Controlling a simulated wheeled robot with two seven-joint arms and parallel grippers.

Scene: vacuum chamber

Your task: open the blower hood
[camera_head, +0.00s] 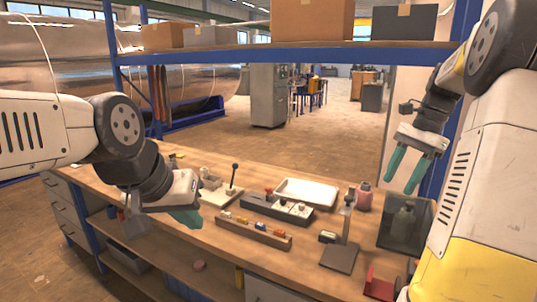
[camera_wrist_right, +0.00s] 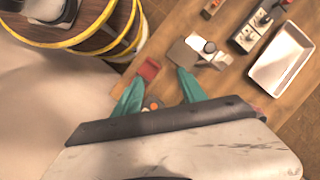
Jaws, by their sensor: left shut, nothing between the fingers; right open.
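A dark see-through box-like hood (camera_head: 421,215) stands at the right end of the wooden bench, with a greenish bottle inside. I take it to be the blower hood; it looks closed, though its right side is partly hidden by my right arm. My right gripper (camera_head: 400,184) is open and empty above and behind the hood, fingers pointing down, not touching it. In the right wrist view its two teal fingers (camera_wrist_right: 158,76) are apart; I cannot make out the hood there. My left gripper (camera_head: 187,218) is shut and empty over the bench's left part.
On the bench (camera_head: 225,178) are a white tray (camera_head: 306,192), a dark case (camera_head: 276,207), a wooden block rack (camera_head: 253,231), a post stand (camera_head: 340,257), a pink bottle (camera_head: 364,197) and a red piece (camera_head: 379,285). A shelf (camera_head: 290,54) with boxes spans above.

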